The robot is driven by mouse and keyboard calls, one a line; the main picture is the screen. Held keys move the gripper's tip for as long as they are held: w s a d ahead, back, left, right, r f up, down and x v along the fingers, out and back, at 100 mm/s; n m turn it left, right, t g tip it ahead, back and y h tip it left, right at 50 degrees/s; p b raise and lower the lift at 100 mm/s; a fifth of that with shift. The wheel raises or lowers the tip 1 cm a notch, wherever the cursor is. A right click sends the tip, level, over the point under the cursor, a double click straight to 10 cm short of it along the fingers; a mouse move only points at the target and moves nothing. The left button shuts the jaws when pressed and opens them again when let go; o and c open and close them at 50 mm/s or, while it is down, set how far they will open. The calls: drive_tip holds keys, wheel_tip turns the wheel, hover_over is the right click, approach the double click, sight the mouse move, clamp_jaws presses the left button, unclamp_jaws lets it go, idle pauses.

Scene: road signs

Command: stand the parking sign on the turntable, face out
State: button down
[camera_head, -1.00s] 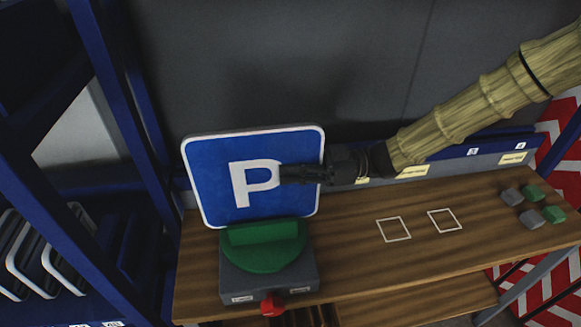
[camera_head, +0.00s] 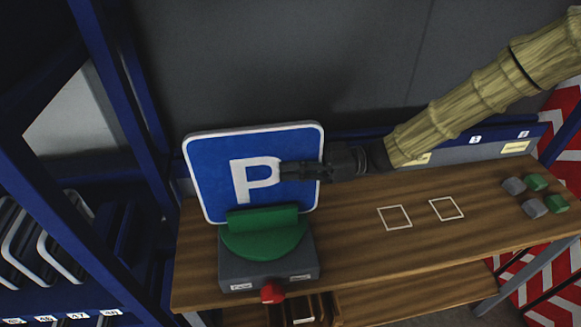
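The blue parking sign (camera_head: 215,180) with a white P and white border stands nearly upright, its face toward the camera. Its lower edge is hidden behind the green raised block of the turntable (camera_head: 262,240). The green turntable sits on a grey base with a red knob (camera_head: 272,292) at the front. My gripper (camera_head: 292,172) reaches in from the right, and its fingers lie across the right part of the sign's face, over the edge. It seems closed on the sign's right edge; the finger behind is hidden. I cannot tell whether the sign rests on the turntable.
The wooden bench (camera_head: 350,260) is clear right of the turntable, with two white square outlines (camera_head: 395,217). Grey and green blocks (camera_head: 534,206) lie at the right end. A blue rack (camera_head: 60,190) holding several signs stands at left. A dark wall rises behind.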

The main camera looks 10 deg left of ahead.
drive_tip(key=shift+f, duration=0.35)
drive_tip(key=c, duration=1.6)
unclamp_jaws()
drive_tip(key=shift+o, duration=0.2)
drive_tip(key=v, duration=1.2)
